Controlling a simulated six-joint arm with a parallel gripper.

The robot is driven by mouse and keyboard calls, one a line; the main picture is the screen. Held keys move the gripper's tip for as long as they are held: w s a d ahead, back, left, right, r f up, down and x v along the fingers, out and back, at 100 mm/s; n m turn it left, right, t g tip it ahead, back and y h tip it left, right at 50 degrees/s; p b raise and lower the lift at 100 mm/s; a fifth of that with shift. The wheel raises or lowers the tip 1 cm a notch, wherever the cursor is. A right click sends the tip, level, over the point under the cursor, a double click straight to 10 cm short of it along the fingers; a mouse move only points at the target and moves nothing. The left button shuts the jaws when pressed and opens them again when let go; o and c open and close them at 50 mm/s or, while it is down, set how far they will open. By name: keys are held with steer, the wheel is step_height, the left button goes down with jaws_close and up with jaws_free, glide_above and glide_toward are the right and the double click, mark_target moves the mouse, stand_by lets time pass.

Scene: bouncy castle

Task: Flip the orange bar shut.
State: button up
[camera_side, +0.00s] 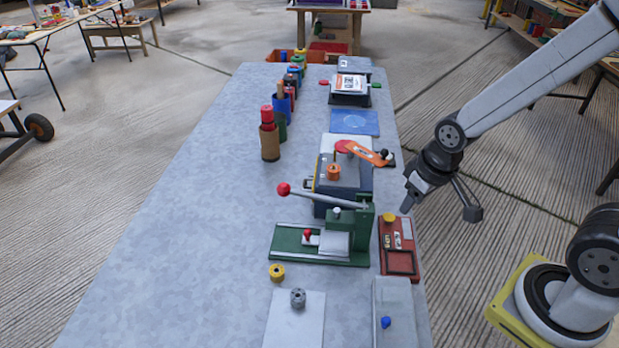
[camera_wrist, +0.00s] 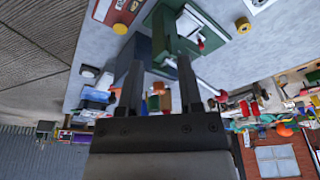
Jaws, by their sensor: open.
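My gripper (camera_side: 439,211) is open and empty, right of the table edge and of the box, apart from the bar. Its two fingers also show spread in the wrist view (camera_wrist: 160,62). I cannot make out the bar clearly in the wrist view.
A green press (camera_side: 318,245) with a red-knobbed lever stands in front of the box, also in the wrist view (camera_wrist: 174,35). A red tray (camera_side: 402,262) lies beside it. A blue mat (camera_side: 355,121) lies behind the box. The table's left part is clear.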

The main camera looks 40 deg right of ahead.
steer(key=shift+w+d, duration=0.1)
steer(key=shift+w, duration=0.1)
steer(key=c, duration=0.3)
steer(key=shift+w+d+r+m, duration=0.15)
steer(key=shift+w+d+m, duration=0.05)
steer(key=shift+w+m, duration=0.15)
jaws_close()
steer(key=w+d+r+m+g+y, duration=0.1)
steer(key=w+d+r+m, duration=0.2)
steer(key=w+d+m, duration=0.5)
steer(key=w+d+r+m+g+y, duration=0.1)
steer(key=w+d+r+m+y, duration=0.1)
steer(key=w+d+m, duration=0.6)
steer(key=shift+w+d+r+m, duration=0.2)
steer(key=shift+d+r+m, duration=0.7)
steer(key=shift+d, duration=2.75)
steer(key=shift+f+m, duration=0.25)
steer(key=shift+f, duration=0.05)
